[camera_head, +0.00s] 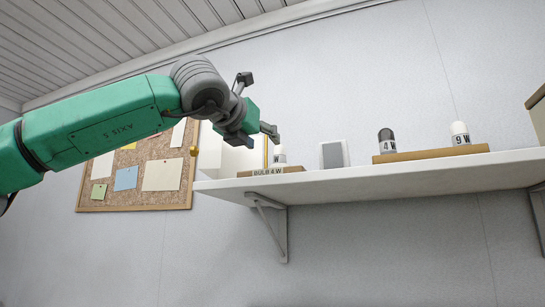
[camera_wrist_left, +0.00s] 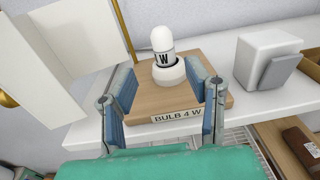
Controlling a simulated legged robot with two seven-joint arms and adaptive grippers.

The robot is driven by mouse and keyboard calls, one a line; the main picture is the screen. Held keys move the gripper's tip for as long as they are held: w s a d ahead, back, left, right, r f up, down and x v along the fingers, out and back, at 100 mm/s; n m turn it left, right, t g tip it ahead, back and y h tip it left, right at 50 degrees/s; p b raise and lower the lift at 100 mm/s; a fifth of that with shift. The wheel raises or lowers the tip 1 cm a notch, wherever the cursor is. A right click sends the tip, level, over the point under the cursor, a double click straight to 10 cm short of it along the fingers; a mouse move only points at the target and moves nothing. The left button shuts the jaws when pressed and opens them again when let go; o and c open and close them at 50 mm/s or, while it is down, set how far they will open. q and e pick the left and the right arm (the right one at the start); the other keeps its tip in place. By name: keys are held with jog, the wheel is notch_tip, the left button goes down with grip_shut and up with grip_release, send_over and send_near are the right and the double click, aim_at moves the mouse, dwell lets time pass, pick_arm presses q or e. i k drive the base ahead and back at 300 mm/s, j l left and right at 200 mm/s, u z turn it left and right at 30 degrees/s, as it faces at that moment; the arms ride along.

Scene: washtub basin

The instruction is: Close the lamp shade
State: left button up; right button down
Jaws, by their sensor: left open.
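The lamp has a wooden base labelled BULB 4 W (camera_wrist_left: 210,52), which also shows on the shelf in the head view (camera_head: 271,171). A white bulb marked W (camera_wrist_left: 162,40) stands upright in its white socket; it also shows in the head view (camera_head: 280,156). The white lamp shade (camera_wrist_left: 70,45) stands swung open to the left of the bulb, with a brass knob (camera_wrist_left: 7,100) at its side. In the head view the shade (camera_head: 232,156) is partly behind my arm. My left gripper (camera_wrist_left: 160,108) is open and empty, its fingers in front of the bulb. My right gripper is out of view.
A white box with a grey face (camera_wrist_left: 268,62) stands right of the lamp on the white shelf (camera_head: 350,178). Farther right, a wooden holder (camera_head: 430,155) carries a dark-topped 4 W bulb (camera_head: 387,139) and a white 9 W bulb (camera_head: 460,132). A cork board (camera_head: 135,190) hangs at left.

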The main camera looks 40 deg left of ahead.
aim_at(228, 151)
jog(key=k+l, duration=0.15)
jog(key=k, duration=0.35)
jog(key=k+l, duration=0.15)
jog(key=k, duration=0.35)
